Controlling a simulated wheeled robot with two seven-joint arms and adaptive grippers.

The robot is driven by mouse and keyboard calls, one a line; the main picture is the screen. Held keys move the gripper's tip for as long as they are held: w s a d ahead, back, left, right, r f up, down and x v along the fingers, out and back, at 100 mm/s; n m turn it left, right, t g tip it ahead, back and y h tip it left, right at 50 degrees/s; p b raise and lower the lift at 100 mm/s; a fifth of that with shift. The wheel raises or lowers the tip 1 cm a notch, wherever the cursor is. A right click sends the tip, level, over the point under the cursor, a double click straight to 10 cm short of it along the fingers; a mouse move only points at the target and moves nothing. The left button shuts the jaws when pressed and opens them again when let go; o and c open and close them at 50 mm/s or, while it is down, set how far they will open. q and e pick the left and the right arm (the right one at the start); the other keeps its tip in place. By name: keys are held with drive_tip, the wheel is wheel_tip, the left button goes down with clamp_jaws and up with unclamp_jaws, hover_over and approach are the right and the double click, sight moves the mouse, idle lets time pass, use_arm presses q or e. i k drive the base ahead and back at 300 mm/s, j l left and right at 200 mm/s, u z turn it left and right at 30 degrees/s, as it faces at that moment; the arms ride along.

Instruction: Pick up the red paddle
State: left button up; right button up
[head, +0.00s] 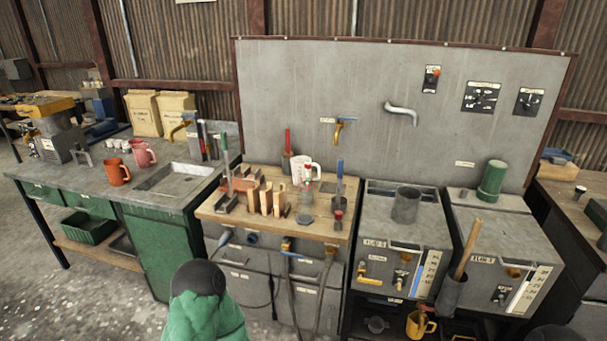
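A tool with a red handle (287,141), likely the red paddle, stands upright at the back of the wooden worktop (322,231), left of a white mug. Its lower part is dark and partly hidden, so I cannot tell its full shape. Similar upright tools have a green handle (226,158) at the left and a blue handle (340,172) at the right. A small red-topped item (338,215) stands near the front right.
A white mug (302,168), a red-capped bottle (307,188) and wooden pieces (266,201) crowd the worktop. A grey panel (300,85) with a yellow tap (338,130) rises behind. Grey machines (400,232) stand right; a sink bench (92,180) stands left.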

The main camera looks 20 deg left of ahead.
sight(287, 154)
drive_tip(key=i+j, duration=1.05)
